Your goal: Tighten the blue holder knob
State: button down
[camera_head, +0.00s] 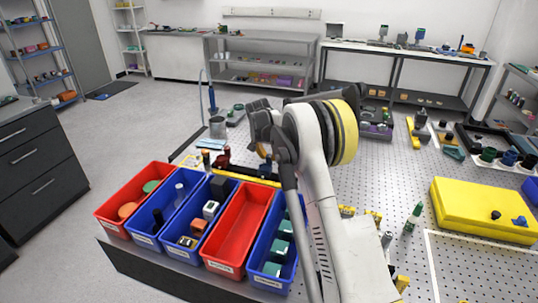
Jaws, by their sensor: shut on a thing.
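My white and black arm rises through the middle of the view, with a yellow and black ring at its upper joint. A small blue knob-like part (520,221) lies on the yellow case (478,207) at the right, beside a small black one. Other blue parts stand at the right edge. I cannot tell which of these, if any, is the blue holder knob; it may be behind my arm.
Red and blue bins (238,228) with small parts stand at the table's front left. A green-capped bottle (413,217) stands on the perforated tabletop (395,170), right of my arm. Trays of parts (490,150) crowd the far right. Some bare tabletop lies between.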

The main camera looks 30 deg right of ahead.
jog(key=m, duration=0.2)
jog(key=m+g+p, duration=0.1)
jog(key=m, duration=0.1)
jog(key=shift+w+a+m+g+h, duration=0.1)
jog(key=shift+m+g+h, duration=0.2)
jog(key=shift+h, duration=0.1)
jog(key=shift+m+g+p, duration=0.5)
jog(key=shift+m+g, duration=0.2)
jog(key=shift+m, duration=1.2)
jog(key=c, duration=1.2)
grip_release()
jog(key=shift+w, duration=0.1)
jog(key=v, duration=1.2)
jog(key=shift+a, duration=0.3)
